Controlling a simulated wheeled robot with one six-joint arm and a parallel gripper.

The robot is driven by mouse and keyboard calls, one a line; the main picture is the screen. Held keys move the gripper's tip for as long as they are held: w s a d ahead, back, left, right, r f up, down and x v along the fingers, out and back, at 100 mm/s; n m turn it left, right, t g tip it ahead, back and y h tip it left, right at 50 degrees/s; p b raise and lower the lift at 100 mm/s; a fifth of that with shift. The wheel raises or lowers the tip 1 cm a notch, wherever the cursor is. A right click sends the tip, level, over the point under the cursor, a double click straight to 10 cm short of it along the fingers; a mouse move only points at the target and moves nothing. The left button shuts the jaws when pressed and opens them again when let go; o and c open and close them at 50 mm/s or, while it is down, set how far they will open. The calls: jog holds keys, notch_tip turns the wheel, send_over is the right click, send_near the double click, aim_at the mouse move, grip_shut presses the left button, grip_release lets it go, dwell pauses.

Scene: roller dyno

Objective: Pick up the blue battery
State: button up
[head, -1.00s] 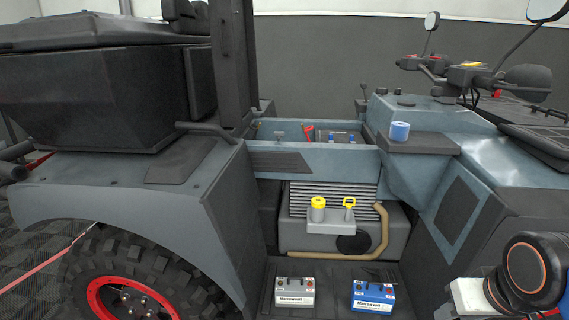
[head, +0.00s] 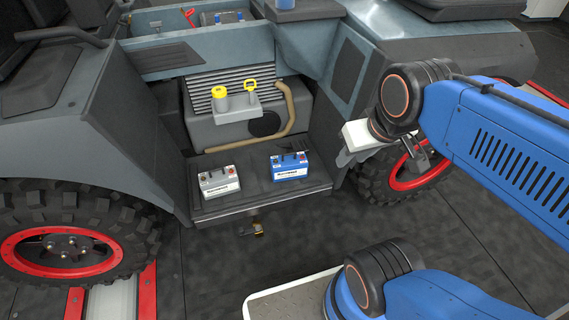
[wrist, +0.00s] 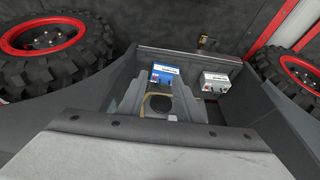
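The blue battery (head: 290,166) stands upright on the right side of a dark step in the vehicle's side recess. In the wrist view, which looks upside down, the blue battery (wrist: 164,82) shows beyond my finger area, partly covered at its lower edge. My gripper (head: 346,157) is to the right of the battery in the head view and apart from it. In the wrist view my gripper (wrist: 160,92) appears to have its fingers apart, with nothing held between them.
A grey battery (head: 219,181) stands left of the blue one on the dark step (head: 255,188). A yellow-capped filler and a yellow handle (head: 252,85) rise above a grey tank behind. Red-rimmed wheels (head: 68,246) flank the recess. Open floor lies in front.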

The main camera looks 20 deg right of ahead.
jog(key=shift+o, duration=0.9)
jog(key=o, duration=0.6)
jog(key=shift+w+f, duration=0.2)
jog(key=shift+f, duration=0.3)
jog(key=shift+c, duration=0.2)
jog(key=o, duration=0.3)
jog(key=shift+w, duration=0.35)
jog(key=m+g, duration=0.5)
jog(key=m, duration=1.4)
send_over(289, 160)
notch_tip(289, 160, down, 14)
jog(key=f, duration=1.1)
jog(key=shift+s+d+f, duration=0.3)
jog(key=shift+f, duration=0.1)
jog(key=shift+w+a+f, duration=0.15)
jog(key=shift+w+f, duration=0.05)
jog(key=shift+f, duration=1.15)
jog(key=shift+w+a+f, duration=0.1)
jog(key=shift+w+f, duration=0.1)
jog(key=shift+f, duration=1.1)
